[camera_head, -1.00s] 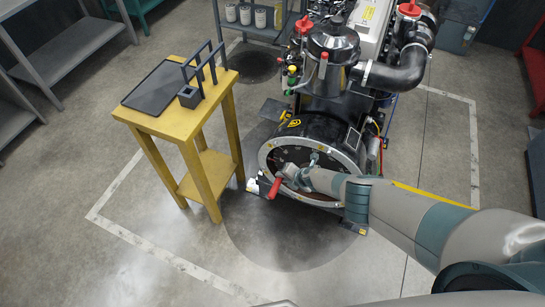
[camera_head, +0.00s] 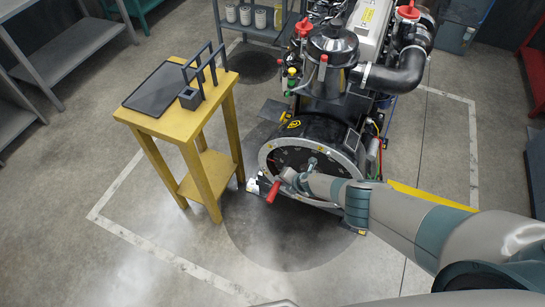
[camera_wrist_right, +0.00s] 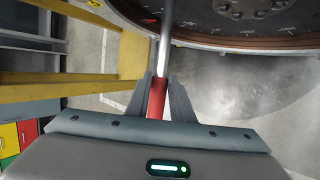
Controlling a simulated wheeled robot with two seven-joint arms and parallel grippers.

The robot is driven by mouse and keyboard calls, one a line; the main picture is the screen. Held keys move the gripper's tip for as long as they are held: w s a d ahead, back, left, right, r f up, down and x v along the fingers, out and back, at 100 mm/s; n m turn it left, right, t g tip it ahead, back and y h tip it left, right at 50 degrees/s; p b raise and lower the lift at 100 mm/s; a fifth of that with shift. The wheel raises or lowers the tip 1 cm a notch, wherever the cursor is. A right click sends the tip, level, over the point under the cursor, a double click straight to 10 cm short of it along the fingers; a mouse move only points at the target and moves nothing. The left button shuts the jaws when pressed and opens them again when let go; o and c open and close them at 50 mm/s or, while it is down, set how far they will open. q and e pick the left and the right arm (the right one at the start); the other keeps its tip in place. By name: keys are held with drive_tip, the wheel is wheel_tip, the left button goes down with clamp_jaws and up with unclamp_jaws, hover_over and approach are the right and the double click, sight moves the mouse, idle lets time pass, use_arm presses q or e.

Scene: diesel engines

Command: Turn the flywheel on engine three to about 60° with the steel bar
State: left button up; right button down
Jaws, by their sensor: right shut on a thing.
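The engine (camera_head: 325,85) stands at the centre back of the head view, with the round flywheel (camera_head: 285,157) low on its near face. My right gripper (camera_head: 284,180) is in front of the flywheel's lower left part, shut on the red handle of the steel bar (camera_head: 272,191). In the right wrist view the fingers (camera_wrist_right: 158,98) clasp the red grip (camera_wrist_right: 157,104), and the bar's bare shaft (camera_wrist_right: 167,30) runs up to the flywheel (camera_wrist_right: 225,22) at its rim. Whether its tip sits in a hole is hidden. My left gripper is not in view.
A yellow stand (camera_head: 172,124) with a black mat (camera_head: 158,88) and a dark rack (camera_head: 203,72) is close on the left of the flywheel; its yellow frame also shows in the wrist view (camera_wrist_right: 95,62). The floor (camera_head: 170,262) in front is clear.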

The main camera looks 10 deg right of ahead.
sight(270, 202)
drive_tip(key=shift+s+a+p, duration=0.55)
drive_tip(key=shift+s+a, duration=0.1)
drive_tip(key=shift+s, duration=0.25)
drive_tip(key=shift+s+a+p, duration=0.55)
drive_tip(key=shift+s+a, duration=0.05)
drive_tip(key=shift+s, duration=0.25)
drive_tip(key=shift+s+a+r+p, duration=0.1)
drive_tip(key=shift+s+a+p, duration=0.5)
drive_tip(key=shift+s, duration=0.35)
drive_tip(key=shift+s+a+p, duration=0.35)
drive_tip(key=shift+s+a, duration=0.2)
drive_tip(key=shift+s, duration=0.25)
drive_tip(key=shift+s+a+p, duration=0.3)
drive_tip(key=shift+s+a, duration=0.25)
drive_tip(key=shift+s, duration=0.2)
drive_tip(key=shift+s, duration=0.1)
